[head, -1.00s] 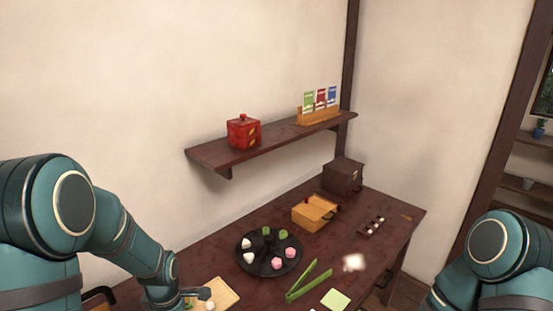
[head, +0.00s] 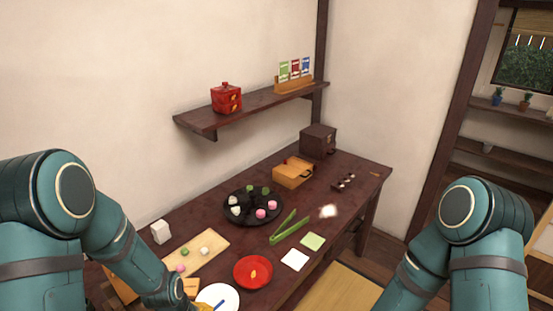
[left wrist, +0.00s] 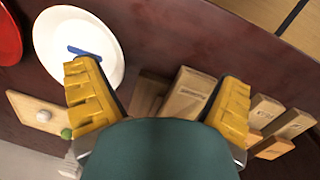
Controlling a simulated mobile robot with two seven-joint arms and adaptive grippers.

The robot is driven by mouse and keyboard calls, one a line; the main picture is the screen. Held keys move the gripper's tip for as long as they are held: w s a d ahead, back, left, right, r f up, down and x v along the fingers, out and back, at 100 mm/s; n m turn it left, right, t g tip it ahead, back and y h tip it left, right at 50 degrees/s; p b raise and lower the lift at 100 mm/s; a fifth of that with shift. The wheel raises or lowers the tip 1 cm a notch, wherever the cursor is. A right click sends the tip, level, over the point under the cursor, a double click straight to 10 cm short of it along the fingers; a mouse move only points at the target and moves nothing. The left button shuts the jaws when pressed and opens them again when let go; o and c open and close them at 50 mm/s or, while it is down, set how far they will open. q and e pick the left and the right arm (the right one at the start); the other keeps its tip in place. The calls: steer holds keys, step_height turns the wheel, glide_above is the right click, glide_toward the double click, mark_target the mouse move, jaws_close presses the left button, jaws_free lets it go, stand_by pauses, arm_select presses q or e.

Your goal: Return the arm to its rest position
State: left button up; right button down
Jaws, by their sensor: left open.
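My left arm (head: 135,255) reaches down to the bottom edge of the head view, beside the white plate (head: 217,300). A small blue item (left wrist: 84,52) lies on the plate. My right arm (head: 465,240) hangs at the right of the head view, its gripper out of the picture.
Wooden boxes (left wrist: 190,92) stand near the left gripper. A board (head: 210,248) with small sweets, a red dish (head: 253,271), a dark round tray (head: 233,214) and green tongs (head: 290,228) are on the table. A shelf (head: 250,107) runs along the wall.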

arm_select(q)
steer(key=s+d+f+m+t+h, duration=0.1)
steer(key=s+d+f+m+h, duration=0.1)
steer(key=s+d+f+m, duration=0.3)
steer(key=s+d+m, duration=0.3)
steer(key=d+m, duration=0.2)
steer(key=d, duration=0.1)
steer(key=shift+f+h, duration=0.15)
steer(key=shift+h, duration=0.15)
steer(key=shift+s, duration=0.1)
